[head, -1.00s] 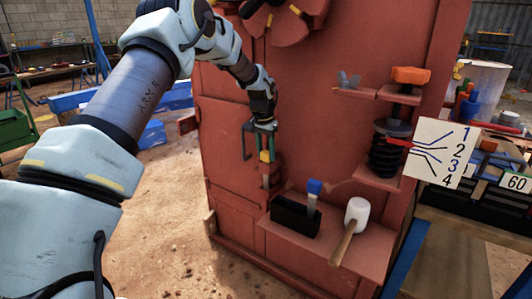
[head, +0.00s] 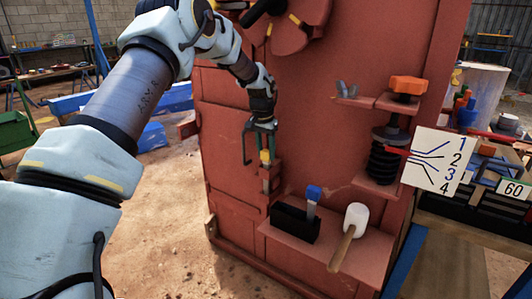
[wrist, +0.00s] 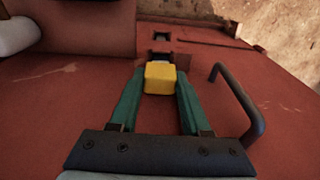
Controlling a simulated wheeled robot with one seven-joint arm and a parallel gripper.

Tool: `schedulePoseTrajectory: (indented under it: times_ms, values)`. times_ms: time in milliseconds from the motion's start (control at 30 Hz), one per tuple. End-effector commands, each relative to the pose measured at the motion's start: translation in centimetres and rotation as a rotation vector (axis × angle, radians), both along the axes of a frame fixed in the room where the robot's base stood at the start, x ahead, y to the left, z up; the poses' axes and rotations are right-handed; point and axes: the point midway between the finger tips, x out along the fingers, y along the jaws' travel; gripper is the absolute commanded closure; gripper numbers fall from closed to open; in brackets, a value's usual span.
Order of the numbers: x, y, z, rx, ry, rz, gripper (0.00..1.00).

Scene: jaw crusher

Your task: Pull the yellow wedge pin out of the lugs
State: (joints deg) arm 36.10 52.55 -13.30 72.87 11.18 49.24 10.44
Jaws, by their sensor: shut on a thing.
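The wedge pin's yellow head (head: 265,157) shows low on the red machine's front, just above the red lugs (head: 275,170). In the wrist view, the yellow head (wrist: 160,77) sits between the tips of the green fingers. My gripper (head: 264,150) points down from above and is shut on the head. It also shows in the wrist view (wrist: 158,88). Slotted lugs (wrist: 161,57) lie just beyond the head. A grey strip of shaft shows among the lugs in the head view, so the pin appears still within them. Its lower end is unclear.
A dark bent handle (wrist: 240,100) stands close on the right of my fingers in the wrist view. A shelf (head: 340,247) to the lower right carries a black holder (head: 295,223) with a blue-topped tool and a white mallet (head: 356,215). Open ground lies left.

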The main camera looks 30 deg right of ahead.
Motion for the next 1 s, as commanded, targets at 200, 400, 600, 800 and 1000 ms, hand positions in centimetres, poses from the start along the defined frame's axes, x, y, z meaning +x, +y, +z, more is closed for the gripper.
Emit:
schedulePoseTrajectory:
  times_ms: [200,400,600,800,1000]
  values:
    - [0.0,0.0,1.1,-0.001,-0.002,0.000,1.00]
    - [0.1,-0.1,1.9,-0.002,-0.002,0.000,1.00]
    - [0.1,-0.1,2.7,-0.002,-0.002,0.000,1.00]
    - [0.1,-0.1,3.4,-0.002,-0.002,0.000,1.00]
    - [0.1,-0.1,4.2,-0.002,-0.002,0.000,1.00]
